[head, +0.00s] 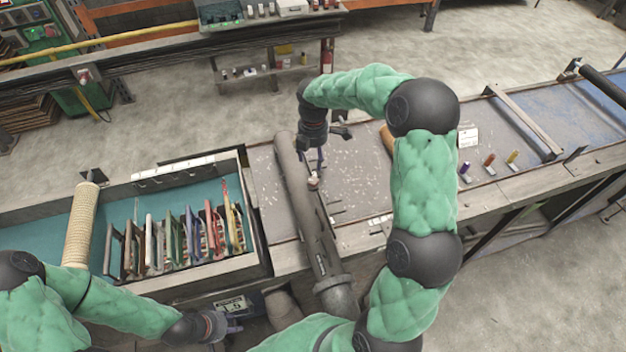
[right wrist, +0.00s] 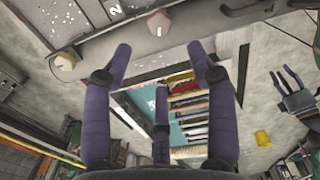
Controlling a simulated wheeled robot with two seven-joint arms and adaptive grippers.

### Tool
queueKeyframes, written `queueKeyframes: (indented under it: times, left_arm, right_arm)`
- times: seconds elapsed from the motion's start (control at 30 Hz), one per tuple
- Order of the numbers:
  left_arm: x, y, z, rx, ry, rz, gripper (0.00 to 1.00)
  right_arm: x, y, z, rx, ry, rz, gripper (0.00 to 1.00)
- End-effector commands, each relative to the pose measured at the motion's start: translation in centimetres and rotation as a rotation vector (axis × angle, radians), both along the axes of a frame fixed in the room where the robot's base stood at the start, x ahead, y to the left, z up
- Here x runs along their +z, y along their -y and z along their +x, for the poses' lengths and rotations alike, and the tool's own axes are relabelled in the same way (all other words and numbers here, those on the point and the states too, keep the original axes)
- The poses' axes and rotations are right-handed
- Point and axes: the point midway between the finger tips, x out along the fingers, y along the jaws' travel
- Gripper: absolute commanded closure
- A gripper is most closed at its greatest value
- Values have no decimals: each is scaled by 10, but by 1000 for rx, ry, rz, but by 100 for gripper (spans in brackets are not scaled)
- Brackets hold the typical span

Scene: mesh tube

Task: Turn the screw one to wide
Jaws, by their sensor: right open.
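A long dark grey tube (head: 312,215) lies across the bench in the head view. A pale screw knob (head: 313,181) shows on its side. The right wrist view shows one pale knob (right wrist: 158,22) near the top middle and another (right wrist: 66,60) at upper left, with a white "2" between them. I cannot tell for sure which knob is screw one. My right gripper (right wrist: 160,62) is open and empty, its fingers apart below the top-middle knob; in the head view it is just above the tube (head: 325,158). My left gripper (head: 228,323) is at lower left, away from the tube, its opening unclear.
A teal-lined tray (head: 152,265) with several coloured upright pieces stands left of the tube. A beige roll (head: 80,225) lies across its left side. Small coloured cylinders (head: 489,160) stand on the bench at right. The bench top between them and the tube is partly hidden by my right arm.

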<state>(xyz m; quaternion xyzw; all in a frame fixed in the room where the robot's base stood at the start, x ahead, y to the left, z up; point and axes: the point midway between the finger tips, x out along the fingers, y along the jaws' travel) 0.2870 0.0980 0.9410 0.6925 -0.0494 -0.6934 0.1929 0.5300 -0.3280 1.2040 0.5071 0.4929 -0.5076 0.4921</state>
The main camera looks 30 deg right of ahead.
Motion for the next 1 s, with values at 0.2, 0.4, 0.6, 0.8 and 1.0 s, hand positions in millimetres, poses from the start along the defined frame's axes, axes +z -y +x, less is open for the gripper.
queueKeyframes:
  times: [0.2, 0.4, 0.6, 0.8, 1.0]
  left_arm:
    - [-8, 0, 0, 0, 0, 0, 60]
    - [-9, 0, 0, 0, 0, 0, 60]
    - [-7, 0, 0, 0, 0, 0, 60]
    - [-5, 0, 0, 0, 0, 0, 60]
    - [-3, 0, 0, 0, 0, 0, 60]
  right_arm:
    - [-2, 1, 1, -238, 1, 0, 42]
    - [-6, 1, 1, -305, 0, 0, 42]
    - [-30, 0, -1, -304, -4, 0, 42]
    - [-66, 0, 0, -303, -3, 1, 42]
    - [-95, 1, 0, -304, -2, 1, 42]
